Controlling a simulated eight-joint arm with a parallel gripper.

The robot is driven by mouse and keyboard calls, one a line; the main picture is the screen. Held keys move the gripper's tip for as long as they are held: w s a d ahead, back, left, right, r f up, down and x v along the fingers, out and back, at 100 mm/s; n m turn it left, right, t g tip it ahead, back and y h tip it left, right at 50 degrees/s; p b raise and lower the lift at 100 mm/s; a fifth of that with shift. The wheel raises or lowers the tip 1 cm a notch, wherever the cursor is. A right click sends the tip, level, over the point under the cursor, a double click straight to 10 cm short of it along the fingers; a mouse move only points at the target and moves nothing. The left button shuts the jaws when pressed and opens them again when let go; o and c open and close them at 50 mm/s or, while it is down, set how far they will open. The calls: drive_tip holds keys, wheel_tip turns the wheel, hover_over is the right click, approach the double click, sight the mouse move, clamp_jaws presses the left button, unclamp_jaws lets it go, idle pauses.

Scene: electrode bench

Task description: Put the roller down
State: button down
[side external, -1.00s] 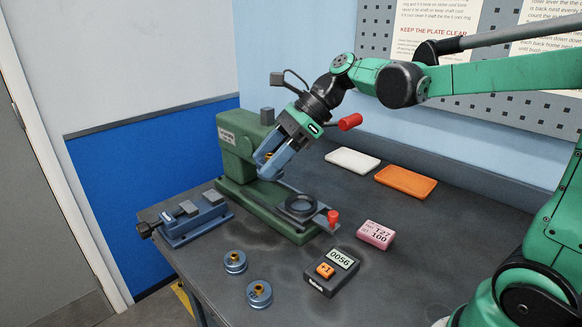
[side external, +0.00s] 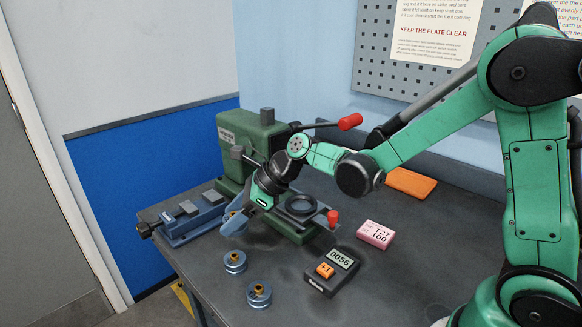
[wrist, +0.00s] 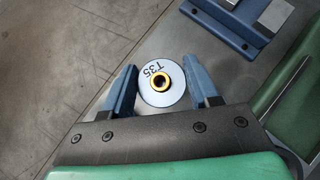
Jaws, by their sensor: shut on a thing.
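My gripper (side external: 238,220) points down over the left part of the bench, in front of the blue vise. In the wrist view its two blue fingers (wrist: 161,90) are shut on a round roller (wrist: 147,96) with a white face marked T35 and a brass hub. The roller is mostly hidden by the fingers in the side view. I cannot tell whether it touches the bench.
The green press (side external: 233,150) with its red-knobbed lever stands behind my gripper. The blue vise (side external: 192,220) is to the left. The bench's left edge is near.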

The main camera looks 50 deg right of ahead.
drive_tip(key=shift+a+f+t, duration=0.3)
drive_tip(key=shift+a+f, duration=0.1)
drive_tip(key=shift+f, duration=0.45)
approach(289, 203)
drive_tip(key=w+a, duration=0.1)
drive_tip(key=a, duration=0.1)
drive_tip(key=w+a+f, duration=0.1)
drive_tip(key=a, duration=0.1)
drive_tip(key=w+a+f, duration=0.1)
drive_tip(key=a, duration=0.2)
drive_tip(key=shift+a+f, duration=0.15)
drive_tip(key=shift+f, duration=0.05)
drive_tip(key=d, duration=0.2)
drive_tip(key=d+f, duration=0.1)
drive_tip(key=d, duration=0.1)
drive_tip(key=shift+f, duration=0.25)
drive_tip(key=shift+f, duration=0.25)
